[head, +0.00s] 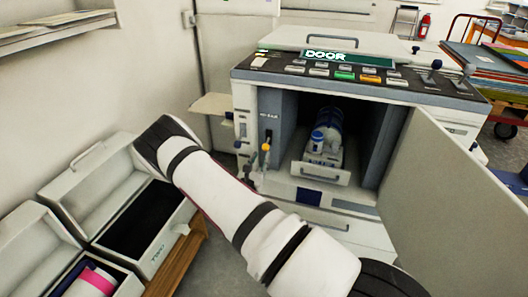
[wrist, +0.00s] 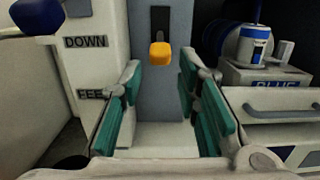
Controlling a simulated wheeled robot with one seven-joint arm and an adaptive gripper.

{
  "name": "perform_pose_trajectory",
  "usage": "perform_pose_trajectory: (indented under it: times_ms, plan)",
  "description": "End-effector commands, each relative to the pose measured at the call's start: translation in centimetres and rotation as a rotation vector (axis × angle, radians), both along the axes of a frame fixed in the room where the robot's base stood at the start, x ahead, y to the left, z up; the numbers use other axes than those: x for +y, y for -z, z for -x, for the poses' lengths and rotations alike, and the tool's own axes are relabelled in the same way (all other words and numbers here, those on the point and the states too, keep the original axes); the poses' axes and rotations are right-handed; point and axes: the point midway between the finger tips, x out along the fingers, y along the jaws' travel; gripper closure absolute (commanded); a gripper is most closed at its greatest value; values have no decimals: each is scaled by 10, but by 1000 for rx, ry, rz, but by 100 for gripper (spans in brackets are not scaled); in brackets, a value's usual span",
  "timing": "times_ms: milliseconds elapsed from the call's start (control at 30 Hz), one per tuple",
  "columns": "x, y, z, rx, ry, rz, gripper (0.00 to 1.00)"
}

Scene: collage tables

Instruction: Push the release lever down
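A lever with a yellow-orange knob (wrist: 160,55), which I take as the release lever, stands out from a dark vertical slot in a grey-blue panel. The knob is in the lower part of the visible slot. My gripper (wrist: 160,76) is open and empty, its teal-padded fingers either side of the knob, apparently without touching it. In the head view a yellow knob (head: 266,147) shows at the left of the machine's open compartment.
A dark blue knob (wrist: 38,15) is left of the fingers, near a "DOWN" label. A blue-and-white drum unit (head: 328,135) sits inside the machine. Its open door (head: 455,180) swings out to the right. Open cases (head: 180,230) lie at the lower left.

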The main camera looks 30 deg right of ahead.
Motion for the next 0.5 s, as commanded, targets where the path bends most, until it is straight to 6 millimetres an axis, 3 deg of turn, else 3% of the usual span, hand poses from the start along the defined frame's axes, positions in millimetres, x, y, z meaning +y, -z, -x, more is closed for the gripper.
perform_pose_trajectory:
  times_ms: [200,500]
  plan:
    - [30,4,23,1,-2,-1,70]
    - [42,5,33,-1,0,-1,70]
